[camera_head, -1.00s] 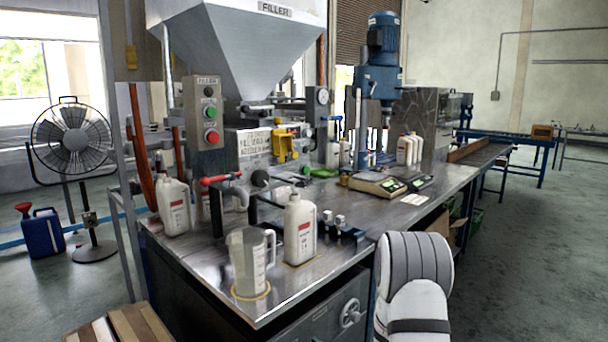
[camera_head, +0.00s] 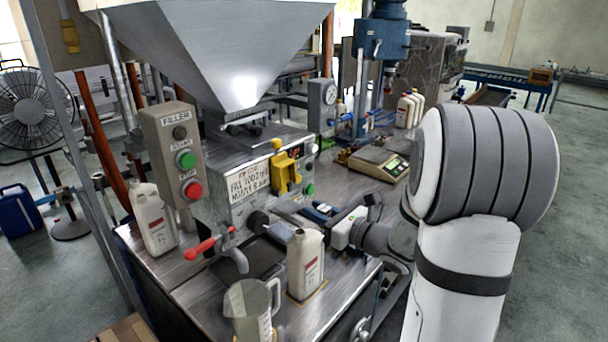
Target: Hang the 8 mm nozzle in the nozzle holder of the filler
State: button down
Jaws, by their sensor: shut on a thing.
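The filler (camera_head: 255,180) stands at centre, with a grey hopper above and a labelled metal front. A dark round fitting (camera_head: 258,222) sticks out of its front, beside a red-handled tap (camera_head: 210,244). My gripper (camera_head: 318,217) is at the right of that front, behind the white bottle, seen side-on and pointing left. It is shut on a nozzle, which is small and mostly hidden here; its size cannot be read. A thin light rod shows between the gripper and the dark fitting; I cannot tell whether it is the nozzle. I cannot make out the nozzle holder clearly.
A yellow part (camera_head: 284,172) is on the filler front. Another bottle (camera_head: 152,218) stands at left, and a scale (camera_head: 378,163) behind.

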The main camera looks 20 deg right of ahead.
aim_at(294, 205)
jog(key=shift+w+r, duration=0.2)
jog(key=shift+r, duration=0.3)
jog(key=shift+w+f, duration=0.1)
jog(key=shift+a+f+b, duration=0.1)
jog(key=shift+f+b, duration=0.85)
jog(key=shift+f, duration=0.25)
jog(key=shift+p+x, duration=0.45)
jog(key=shift+x, duration=2.8)
jog(key=shift+w+a, duration=0.1)
jog(key=shift+a, duration=0.1)
jog(key=shift+f, duration=0.15)
jog(key=shift+b, duration=0.35)
